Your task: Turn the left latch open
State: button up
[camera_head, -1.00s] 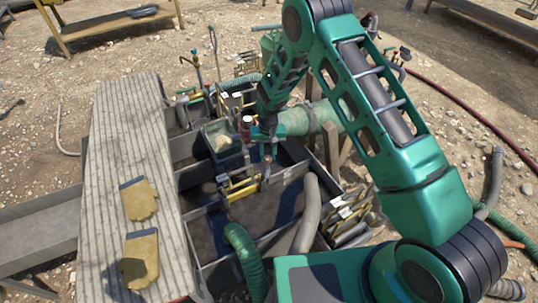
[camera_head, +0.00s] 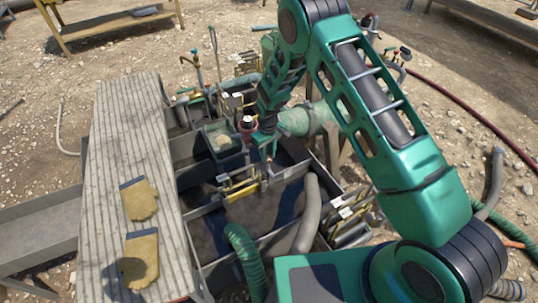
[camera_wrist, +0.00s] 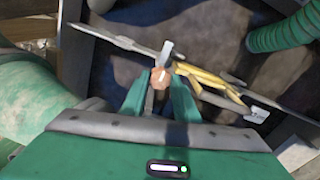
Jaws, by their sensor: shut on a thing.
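A yellow bar frame (camera_head: 243,187) sits across the dark tank's divider wall in the head view, with a latch at each end. The latch (camera_wrist: 167,50) at its left end in the wrist view has a pale flat tab and a copper-coloured round part. My gripper (camera_wrist: 160,90) is shut on this latch, its green fingers either side of the copper part. In the head view my gripper (camera_head: 267,150) is at the bar's right end, and its fingertips are small there. The other latch (camera_wrist: 256,115) is at the bar's right end in the wrist view, apart from my gripper.
A green ribbed hose (camera_head: 245,255) and a grey pipe (camera_head: 308,215) hang into the tank (camera_head: 290,232). A dark bin (camera_head: 225,147) stands beside my gripper. A plank table (camera_head: 110,180) with two gloves (camera_head: 140,200) is at the left.

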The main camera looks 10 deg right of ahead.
jog(key=shift+w+d+r, duration=0.1)
jog(key=shift+w+r, duration=0.05)
jog(key=shift+w, duration=0.2)
jog(key=o, duration=0.8)
jog(key=shift+o, duration=1.3)
jog(key=shift+s, duration=0.15)
notch_tip(320, 180, up, 11)
jog(key=shift+f, duration=0.2)
